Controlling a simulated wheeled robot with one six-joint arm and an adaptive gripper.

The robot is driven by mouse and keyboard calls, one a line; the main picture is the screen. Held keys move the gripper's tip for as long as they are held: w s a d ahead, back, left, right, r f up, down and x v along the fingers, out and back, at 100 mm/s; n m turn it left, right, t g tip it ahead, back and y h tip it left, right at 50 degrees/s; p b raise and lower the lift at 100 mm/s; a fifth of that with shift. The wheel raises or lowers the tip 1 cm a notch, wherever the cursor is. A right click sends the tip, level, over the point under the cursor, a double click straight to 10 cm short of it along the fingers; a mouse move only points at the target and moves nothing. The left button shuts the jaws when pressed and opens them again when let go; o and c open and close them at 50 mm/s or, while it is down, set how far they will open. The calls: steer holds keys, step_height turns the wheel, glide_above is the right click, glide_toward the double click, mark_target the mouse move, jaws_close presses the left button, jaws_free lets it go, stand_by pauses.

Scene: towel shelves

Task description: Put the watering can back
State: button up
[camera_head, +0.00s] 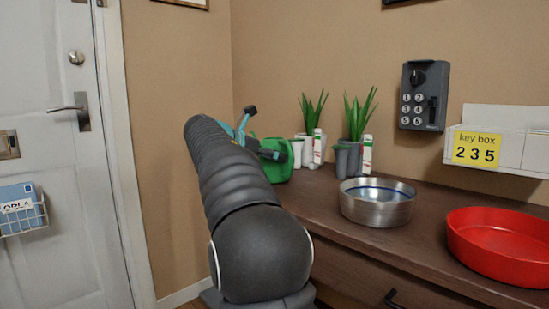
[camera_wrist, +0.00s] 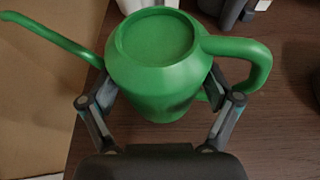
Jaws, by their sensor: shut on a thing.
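The green watering can (camera_wrist: 155,75) fills the middle of the wrist view, its spout to the left and its handle to the right. My gripper (camera_wrist: 160,105) is shut on its body, with one finger on each side. In the head view the can (camera_head: 283,160) shows at the left end of the dark wooden cabinet top, partly hidden by my arm and gripper (camera_head: 258,140). I cannot tell whether its base touches the cabinet top.
Two potted plants (camera_head: 357,118) and small grey and white pots stand behind, right of the can. A steel bowl (camera_head: 377,205) and a red tray (camera_head: 500,240) are on the cabinet (camera_head: 325,215). A key box (camera_head: 424,95) hangs on the wall.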

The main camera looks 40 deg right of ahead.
steer(key=shift+f, duration=0.1)
steer(key=o, duration=1.4)
steer(key=shift+f+b, duration=0.25)
steer(key=shift+b, duration=0.4)
steer(key=p+v, duration=0.3)
steer(key=v, duration=1.1)
steer(key=shift+d+r, duration=0.2)
steer(key=shift+r, duration=0.1)
steer(key=shift+s, duration=0.2)
